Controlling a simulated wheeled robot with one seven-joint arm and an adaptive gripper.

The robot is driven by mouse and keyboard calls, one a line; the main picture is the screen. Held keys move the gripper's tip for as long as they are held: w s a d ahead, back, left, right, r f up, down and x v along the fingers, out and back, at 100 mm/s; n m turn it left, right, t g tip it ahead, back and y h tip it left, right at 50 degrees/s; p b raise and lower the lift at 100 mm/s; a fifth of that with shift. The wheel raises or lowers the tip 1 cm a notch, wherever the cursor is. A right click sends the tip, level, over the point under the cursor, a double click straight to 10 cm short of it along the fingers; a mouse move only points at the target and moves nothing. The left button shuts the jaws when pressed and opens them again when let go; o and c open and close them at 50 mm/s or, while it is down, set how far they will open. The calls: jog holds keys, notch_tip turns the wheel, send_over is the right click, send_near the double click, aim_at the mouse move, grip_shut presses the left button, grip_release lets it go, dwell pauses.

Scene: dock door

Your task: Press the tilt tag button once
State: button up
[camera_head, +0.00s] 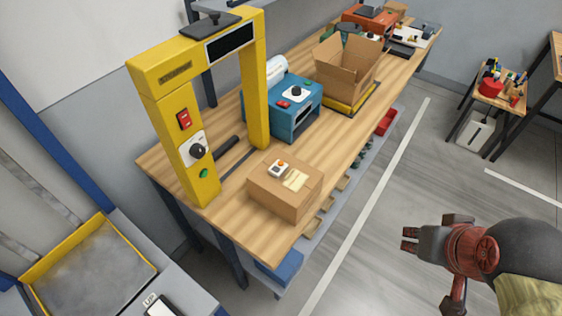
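A small white tag (278,169) with an orange-red button on it sits on top of a closed cardboard box (283,202). The box stands near the front corner of the wooden workbench, and a pale label lies beside the tag. My gripper (409,239) is at the right, over the floor and well apart from the box and the tag. It points left. Nothing shows held in it, but its fingers are too small and dark to tell if they are open or shut.
A yellow gate frame (178,130) with a knob and buttons stands on the workbench (230,218) left of the box. A blue device (290,105) and an open carton (347,68) stand behind. A yellow-rimmed bin (88,262) is at lower left. The floor between my gripper and the bench is clear.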

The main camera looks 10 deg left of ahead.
grip_shut()
dwell(0.8)
dwell(0.4)
